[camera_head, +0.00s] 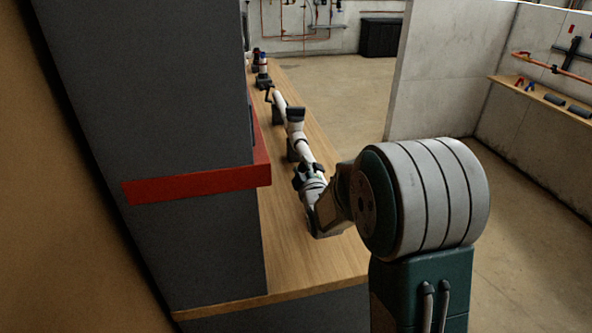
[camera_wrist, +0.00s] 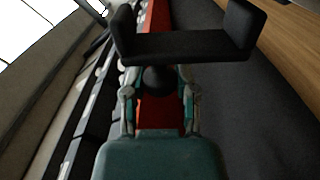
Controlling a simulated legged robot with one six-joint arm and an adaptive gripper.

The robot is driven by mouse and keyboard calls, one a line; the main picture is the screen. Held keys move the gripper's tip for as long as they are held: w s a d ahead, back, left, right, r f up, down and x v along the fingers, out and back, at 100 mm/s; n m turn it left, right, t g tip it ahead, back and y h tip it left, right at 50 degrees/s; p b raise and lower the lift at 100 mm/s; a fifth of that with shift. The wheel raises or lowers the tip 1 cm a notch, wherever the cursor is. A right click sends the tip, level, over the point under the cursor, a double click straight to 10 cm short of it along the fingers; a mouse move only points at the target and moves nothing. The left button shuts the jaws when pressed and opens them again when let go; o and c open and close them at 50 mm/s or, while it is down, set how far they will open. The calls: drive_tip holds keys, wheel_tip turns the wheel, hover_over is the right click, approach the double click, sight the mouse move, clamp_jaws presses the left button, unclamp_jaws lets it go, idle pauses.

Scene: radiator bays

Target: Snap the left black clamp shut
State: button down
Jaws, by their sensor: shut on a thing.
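In the wrist view my gripper (camera_wrist: 158,82) shows teal and silver fingers shut on the round knob of a black U-shaped piece (camera_wrist: 185,46). Its two upright ends point away from my gripper. I cannot tell whether this piece is the left black clamp or something else. In the head view the far end of my arm is small and dark, and my gripper cannot be made out there. No clamp can be told for certain in the head view, nor whether one is open or shut.
A wooden bench (camera_head: 335,255) runs away beside a dark grey cabinet (camera_head: 185,245) with a red strip (camera_head: 195,185). Small items (camera_head: 262,68) stand at its far end. A shelf (camera_head: 545,97) with black blocks is at the right. The concrete floor (camera_head: 355,85) beyond the bench is clear.

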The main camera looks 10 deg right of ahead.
sight(324, 170)
drive_tip(key=d+m, duration=0.2)
drive_tip(key=m, duration=0.1)
drive_tip(key=shift+d+f, duration=0.1)
drive_tip(key=d+m, duration=0.2)
drive_tip(key=m, duration=0.1)
drive_tip(key=shift+d+f+m, duration=0.25)
drive_tip(key=shift+f+m, duration=0.05)
drive_tip(key=shift+f, duration=0.05)
drive_tip(key=shift+d+f+m, duration=0.4)
drive_tip(key=shift+d+m, duration=0.3)
drive_tip(key=shift+m, duration=0.5)
drive_tip(key=shift+d+f+m, duration=0.45)
drive_tip(key=shift+d+m, duration=0.1)
drive_tip(key=shift+m, duration=0.65)
drive_tip(key=shift+f, duration=0.1)
drive_tip(key=shift+c, duration=1.9)
unclamp_jaws()
drive_tip(key=shift+s, duration=0.1)
